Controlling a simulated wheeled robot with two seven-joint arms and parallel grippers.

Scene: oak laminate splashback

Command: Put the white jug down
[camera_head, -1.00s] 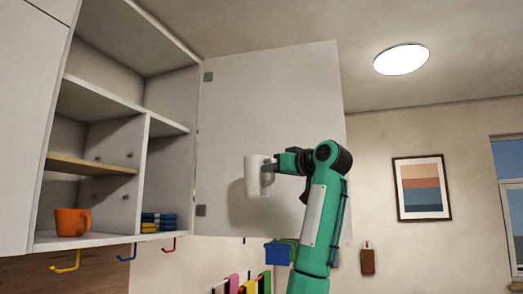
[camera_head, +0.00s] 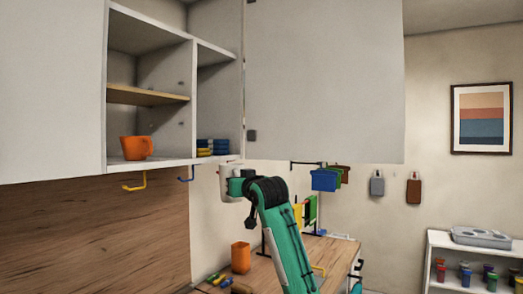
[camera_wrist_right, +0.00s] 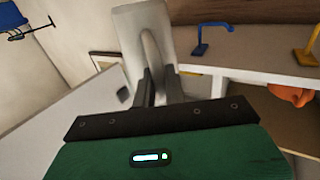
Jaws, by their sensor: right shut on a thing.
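The white jug (camera_head: 226,182) is in the air at the height of the wall cabinet's lower edge, partly hidden behind my right arm in the head view. In the wrist view the jug (camera_wrist_right: 144,42) fills the top middle, its handle facing my right gripper (camera_wrist_right: 156,88). The two dark fingers are shut at the handle. In the head view my right gripper (camera_head: 238,184) is mostly hidden by the wrist. My left gripper is in neither view.
Below, the wooden counter (camera_head: 262,272) bears an orange cup (camera_head: 240,257) and small coloured items.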

